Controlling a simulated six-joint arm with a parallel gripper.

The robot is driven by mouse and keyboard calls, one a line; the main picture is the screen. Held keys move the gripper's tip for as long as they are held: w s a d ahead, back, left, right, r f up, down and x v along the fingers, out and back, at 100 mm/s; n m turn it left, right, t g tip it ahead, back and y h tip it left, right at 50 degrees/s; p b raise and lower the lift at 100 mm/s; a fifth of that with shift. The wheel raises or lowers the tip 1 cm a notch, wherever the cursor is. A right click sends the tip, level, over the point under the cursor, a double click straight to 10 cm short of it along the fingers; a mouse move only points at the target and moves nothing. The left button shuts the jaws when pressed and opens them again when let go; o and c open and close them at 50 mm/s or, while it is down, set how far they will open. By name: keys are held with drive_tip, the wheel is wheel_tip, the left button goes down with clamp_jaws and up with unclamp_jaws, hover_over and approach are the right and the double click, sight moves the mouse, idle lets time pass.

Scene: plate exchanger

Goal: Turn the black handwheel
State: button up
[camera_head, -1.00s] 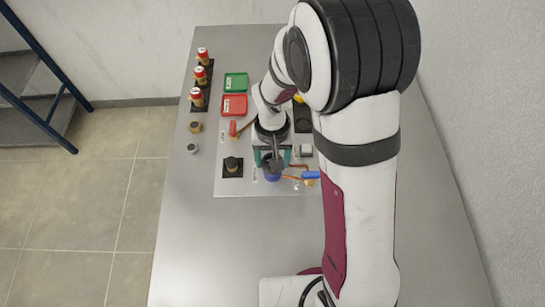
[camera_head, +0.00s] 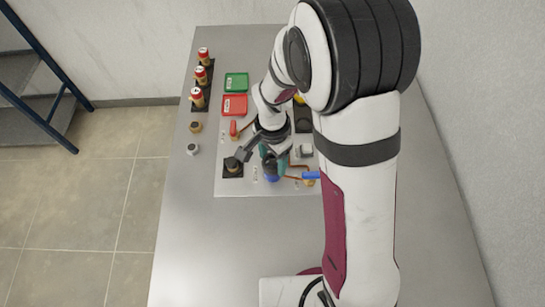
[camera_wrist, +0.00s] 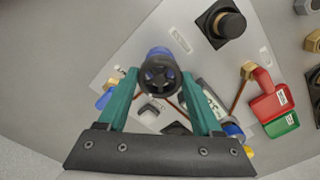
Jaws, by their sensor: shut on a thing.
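The black handwheel (camera_wrist: 160,76) shows in the wrist view as a small round spoked wheel on top of a blue body. My gripper (camera_wrist: 160,80) has two green fingers, one on each side of the wheel, and is shut on it. In the head view my gripper (camera_head: 273,160) is over the grey panel, and the blue body (camera_head: 271,176) shows just below the fingers. The wheel itself is mostly hidden there by my gripper.
A black knob on a square base (camera_head: 232,165) stands close to the left of my gripper. Copper pipes and a blue part (camera_head: 311,175) are to the right. A red tray (camera_head: 234,105), a green tray (camera_head: 236,82) and several red-topped cylinders stand farther back. The front table is clear.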

sight(273, 162)
drive_tip(key=shift+m, duration=0.6)
drive_tip(key=o, duration=1.4)
wheel_tip(273, 162, up, 16)
drive_tip(key=shift+f, duration=0.1)
